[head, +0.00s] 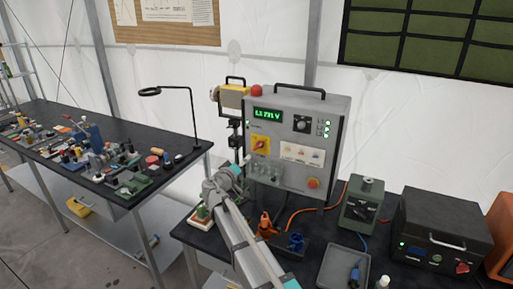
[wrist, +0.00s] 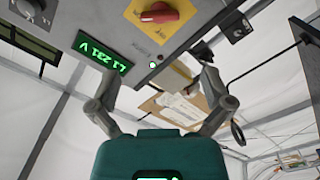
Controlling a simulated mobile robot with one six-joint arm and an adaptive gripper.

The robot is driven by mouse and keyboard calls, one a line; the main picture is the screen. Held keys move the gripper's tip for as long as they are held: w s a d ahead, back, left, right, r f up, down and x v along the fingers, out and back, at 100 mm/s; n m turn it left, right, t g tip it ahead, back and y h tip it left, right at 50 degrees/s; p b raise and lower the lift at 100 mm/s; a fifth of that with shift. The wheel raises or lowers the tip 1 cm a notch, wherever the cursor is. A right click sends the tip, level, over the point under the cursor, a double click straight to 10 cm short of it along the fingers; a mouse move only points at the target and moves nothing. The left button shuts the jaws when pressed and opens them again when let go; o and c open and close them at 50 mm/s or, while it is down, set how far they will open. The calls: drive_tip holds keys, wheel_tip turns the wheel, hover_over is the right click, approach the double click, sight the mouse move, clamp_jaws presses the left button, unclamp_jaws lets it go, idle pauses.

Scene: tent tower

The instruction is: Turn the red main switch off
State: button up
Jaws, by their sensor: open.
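The red main switch (head: 260,144) is a rotary knob on a yellow plate on the front of a grey cabinet (head: 335,135). The cabinet's green display (head: 267,115) is lit and reads about L1 231 V. My gripper (head: 243,168) is in front of the cabinet, just below and left of the switch in the head view.
A grey tray (head: 343,270), a green device (head: 362,203) and a black box (head: 440,235) stand on the bench to the right. A cluttered table (head: 45,115) is at left.

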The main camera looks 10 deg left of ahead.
sight(257, 146)
drive_tip(key=x, duration=1.3)
drive_tip(key=shift+w, duration=0.15)
drive_tip(key=c, duration=0.9)
drive_tip(key=shift+o, duration=0.2)
